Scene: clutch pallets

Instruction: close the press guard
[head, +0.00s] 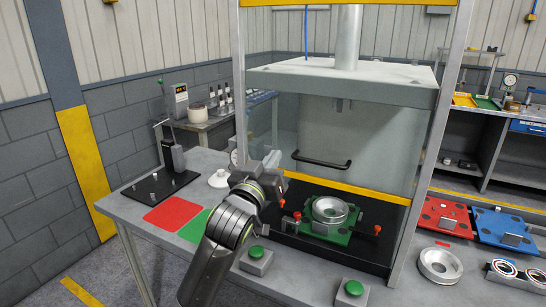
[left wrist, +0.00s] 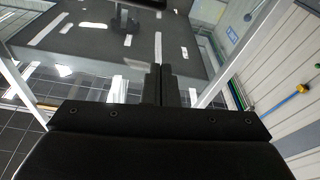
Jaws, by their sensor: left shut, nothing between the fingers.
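The press guard (head: 378,155) is a clear panel at the front of the press. It has a black bar handle (head: 321,163) and a yellow lower edge (head: 347,188). The yellow edge hangs above the black press bed (head: 300,236), with a gap below it. My left gripper (head: 272,160) is left of the handle, apart from it in the picture; its depth relative to the panel is hard to judge. In the left wrist view its fingers (left wrist: 160,85) are together and empty, pointing up toward a dark plate. My right gripper is not in view.
A green fixture with a metal ring part (head: 330,209) sits on the bed. Green buttons (head: 256,252) (head: 354,288) stand at the front. Red and green mats (head: 173,214) lie left. Red (head: 445,216) and blue (head: 503,227) pallets lie right. Press posts (head: 432,140) flank the opening.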

